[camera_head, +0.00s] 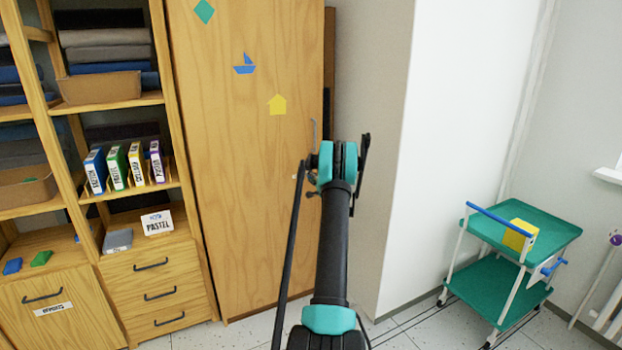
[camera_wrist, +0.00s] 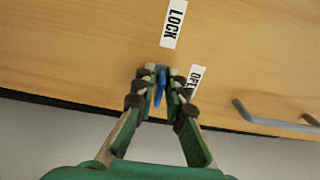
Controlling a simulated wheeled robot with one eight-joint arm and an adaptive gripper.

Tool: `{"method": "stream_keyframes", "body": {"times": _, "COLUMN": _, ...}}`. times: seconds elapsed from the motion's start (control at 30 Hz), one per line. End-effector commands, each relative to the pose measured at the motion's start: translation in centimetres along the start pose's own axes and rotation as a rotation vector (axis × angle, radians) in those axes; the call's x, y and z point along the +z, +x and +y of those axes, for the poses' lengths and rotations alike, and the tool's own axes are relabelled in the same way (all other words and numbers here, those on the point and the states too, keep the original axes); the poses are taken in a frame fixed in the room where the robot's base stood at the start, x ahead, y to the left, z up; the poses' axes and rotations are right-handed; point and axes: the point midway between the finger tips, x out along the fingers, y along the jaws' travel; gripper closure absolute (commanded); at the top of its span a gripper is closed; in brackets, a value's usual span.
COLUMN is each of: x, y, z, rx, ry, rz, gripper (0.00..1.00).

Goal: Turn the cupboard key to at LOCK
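The tall wooden cupboard (camera_head: 240,180) stands ahead, its door shut. In the wrist view, a small blue key (camera_wrist: 161,78) sits on the wooden door between my fingertips. My gripper (camera_wrist: 161,86) has its fingers drawn close together on both sides of the key and looks shut on it. The LOCK label (camera_wrist: 173,23) is above the key and slightly right. The OPEN label (camera_wrist: 194,78) is just right of it, partly covered by a finger. The key's visible part stands roughly upright in this view; its exact angle is hard to tell. My arm hides the key in the head view.
A grey door handle (camera_wrist: 275,121) is right of my gripper in the wrist view. Open shelves (camera_head: 110,100) with books and drawers stand left of the cupboard. A white wall is to the right. A green trolley (camera_head: 510,240) with a yellow block stands farther right on clear floor.

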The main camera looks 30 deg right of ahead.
Motion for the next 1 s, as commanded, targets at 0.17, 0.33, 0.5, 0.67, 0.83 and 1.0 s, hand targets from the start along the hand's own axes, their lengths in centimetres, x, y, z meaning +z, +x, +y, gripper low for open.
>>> {"method": "stream_keyframes", "body": {"times": 0.17, "x": 0.0, "y": 0.0, "z": 0.0, "rx": 0.0, "ry": 0.001, "rz": 0.0, "gripper": 0.74}}
{"method": "stream_keyframes", "body": {"times": 0.33, "x": 0.0, "y": 0.0, "z": 0.0, "rx": 0.0, "ry": 0.001, "rz": 0.001, "gripper": 0.74}}
{"method": "stream_keyframes", "body": {"times": 0.5, "x": -0.1, "y": -1.1, "z": 0.0, "rx": 0.0, "ry": 0.001, "rz": 0.002, "gripper": 0.74}}
{"method": "stream_keyframes", "body": {"times": 0.67, "x": -0.1, "y": -3.8, "z": -0.1, "rx": 0.0, "ry": 0.001, "rz": 0.003, "gripper": 0.74}}
{"method": "stream_keyframes", "body": {"times": 0.83, "x": -0.1, "y": -7.4, "z": 0.0, "rx": 0.0, "ry": 0.001, "rz": 0.003, "gripper": 0.74}}
{"method": "stream_keyframes", "body": {"times": 1.0, "x": -0.1, "y": -10.2, "z": 0.0, "rx": 0.0, "ry": 0.001, "rz": 0.002, "gripper": 0.74}}
